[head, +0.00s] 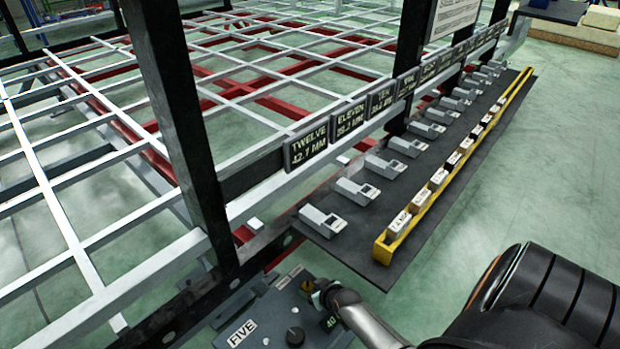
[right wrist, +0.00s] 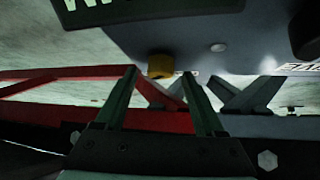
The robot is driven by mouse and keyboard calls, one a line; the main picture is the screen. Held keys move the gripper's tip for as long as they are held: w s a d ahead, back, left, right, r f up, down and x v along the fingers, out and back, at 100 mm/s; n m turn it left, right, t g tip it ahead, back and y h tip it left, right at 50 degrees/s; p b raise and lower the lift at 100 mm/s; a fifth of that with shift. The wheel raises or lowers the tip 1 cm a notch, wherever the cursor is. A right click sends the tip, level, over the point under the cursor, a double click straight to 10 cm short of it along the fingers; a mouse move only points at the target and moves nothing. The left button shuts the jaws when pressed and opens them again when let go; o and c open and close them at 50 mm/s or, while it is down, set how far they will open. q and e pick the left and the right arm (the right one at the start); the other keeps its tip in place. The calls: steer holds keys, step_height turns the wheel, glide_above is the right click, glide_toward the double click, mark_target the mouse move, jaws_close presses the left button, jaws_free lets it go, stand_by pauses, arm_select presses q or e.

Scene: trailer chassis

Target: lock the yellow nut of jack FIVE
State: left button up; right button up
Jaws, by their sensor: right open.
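My right gripper (head: 320,290) is at the box's far right corner, and my forearm hides part of the box. In the right wrist view the two fingers of my right gripper (right wrist: 162,88) are apart with nothing gripped. The yellow nut (right wrist: 160,65) shows just beyond the fingertips, roughly centred between them, under the dark box body. I cannot tell whether a finger touches it. My left gripper is not in view.
A black upright post (head: 180,130) and the white frame grid (head: 90,265) stand left of the jack. A dark shelf (head: 345,235) with grey clips and a yellow tray (head: 383,250) of small blocks lies beyond. Red beams (right wrist: 160,120) cross behind the fingers in the wrist view.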

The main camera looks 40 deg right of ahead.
arm_select(q)
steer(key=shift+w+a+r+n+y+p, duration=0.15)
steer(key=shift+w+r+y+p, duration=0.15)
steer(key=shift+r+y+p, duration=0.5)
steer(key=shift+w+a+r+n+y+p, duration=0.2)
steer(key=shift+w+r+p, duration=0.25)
steer(key=shift+p, duration=0.75)
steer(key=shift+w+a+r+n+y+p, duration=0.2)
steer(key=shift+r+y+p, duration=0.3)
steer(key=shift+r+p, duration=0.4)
arm_select(e)
steer(key=shift+v, duration=5.55)
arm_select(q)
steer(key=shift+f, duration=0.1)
arm_select(e)
steer(key=shift+d, duration=0.1)
